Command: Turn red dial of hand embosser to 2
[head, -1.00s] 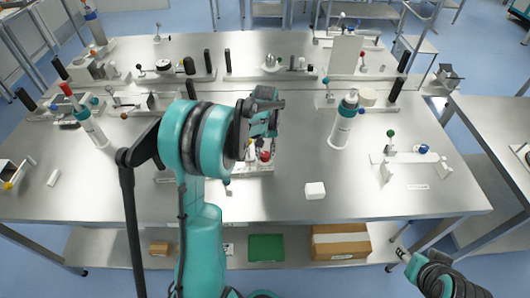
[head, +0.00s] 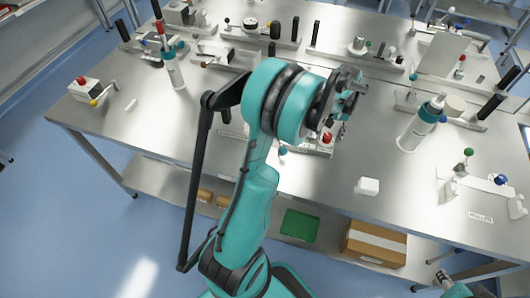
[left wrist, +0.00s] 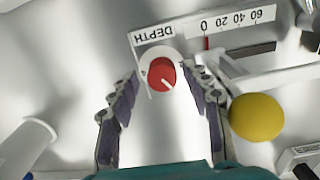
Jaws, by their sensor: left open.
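In the left wrist view the red dial (left wrist: 162,75) is a round knob on a white base beside a plate marked DEPTH (left wrist: 154,32). Its white pointer line slants to the lower right, and a digit resembling 4 shows at its left. My left gripper (left wrist: 159,92) is open, with one finger on each side of the dial; I cannot tell whether they touch it. In the head view the left gripper (head: 342,118) is over the metal table near a red knob (head: 327,138), partly hidden by my arm. My right gripper (head: 446,281) shows only partly at the lower right.
A yellow ball (left wrist: 257,117) sits close to the right finger, below a scale strip (left wrist: 238,24). In the head view a white block (head: 368,186) and a teal-banded bottle (head: 421,125) stand right of the gripper. Several devices line the table's back.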

